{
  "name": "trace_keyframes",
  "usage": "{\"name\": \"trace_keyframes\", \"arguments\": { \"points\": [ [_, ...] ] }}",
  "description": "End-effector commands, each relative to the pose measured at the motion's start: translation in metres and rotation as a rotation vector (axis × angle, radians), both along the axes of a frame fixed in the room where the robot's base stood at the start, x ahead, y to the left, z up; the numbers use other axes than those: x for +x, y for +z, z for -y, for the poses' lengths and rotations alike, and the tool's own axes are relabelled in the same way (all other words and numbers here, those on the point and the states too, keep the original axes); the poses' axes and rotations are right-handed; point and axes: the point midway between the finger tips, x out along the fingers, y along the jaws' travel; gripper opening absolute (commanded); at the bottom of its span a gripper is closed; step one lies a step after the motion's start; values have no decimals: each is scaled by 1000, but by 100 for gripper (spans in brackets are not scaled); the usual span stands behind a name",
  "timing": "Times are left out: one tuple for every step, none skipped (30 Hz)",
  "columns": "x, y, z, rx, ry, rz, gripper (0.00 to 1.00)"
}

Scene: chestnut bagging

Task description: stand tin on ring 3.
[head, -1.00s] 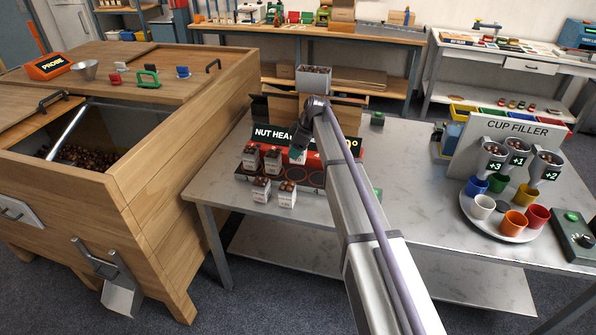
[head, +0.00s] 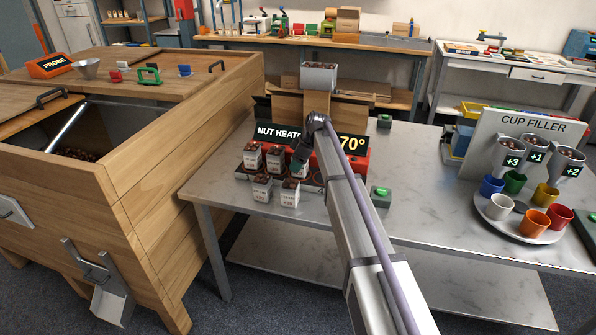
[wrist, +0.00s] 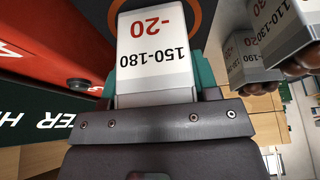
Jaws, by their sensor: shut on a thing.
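My gripper (head: 299,164) is shut on a white tin (wrist: 155,45). In the wrist view the tin fills the space between the teal fingers, and its label reads 150-180 and -20. It is over or on the dark heater top, where an orange ring (wrist: 208,14) partly shows beside it. I cannot tell whether the tin's base touches the top. In the head view the wrist and neighbouring tins hide most of the held tin and the rings, so I cannot tell which ring is number 3.
Other nut-filled tins (head: 252,157) stand close on the left and in front (head: 290,194). The red heater body and its black sign (head: 279,133) rise behind. A green-button box (head: 380,197) sits to the right.

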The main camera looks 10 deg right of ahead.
Motion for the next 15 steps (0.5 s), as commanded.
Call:
{"name": "trace_keyframes", "arguments": {
  "points": [
    [0, 0, 0, 0, 0, 0, 28],
    [0, 1, 0, 0, 0, 0, 29],
    [0, 2, 0, 0, 0, 0, 29],
    [0, 2, 0, 0, 0, 0, 29],
    [0, 2, 0, 0, 0, 0, 29],
    [0, 1, 0, 0, 0, 0, 29],
    [0, 0, 0, 0, 0, 0, 29],
    [0, -2, 0, 0, 0, 0, 29],
    [0, -3, 0, 0, 0, 0, 29],
    [0, -3, 0, 0, 0, 0, 56],
    [0, -2, 0, 0, 0, 0, 59],
    [0, -2, 0, 0, 0, 0, 63],
    [0, -2, 0, 0, 0, 0, 66],
    [0, -2, 0, 0, 0, 0, 69],
    [0, -2, 0, 0, 0, 0, 72]
  ]
}}
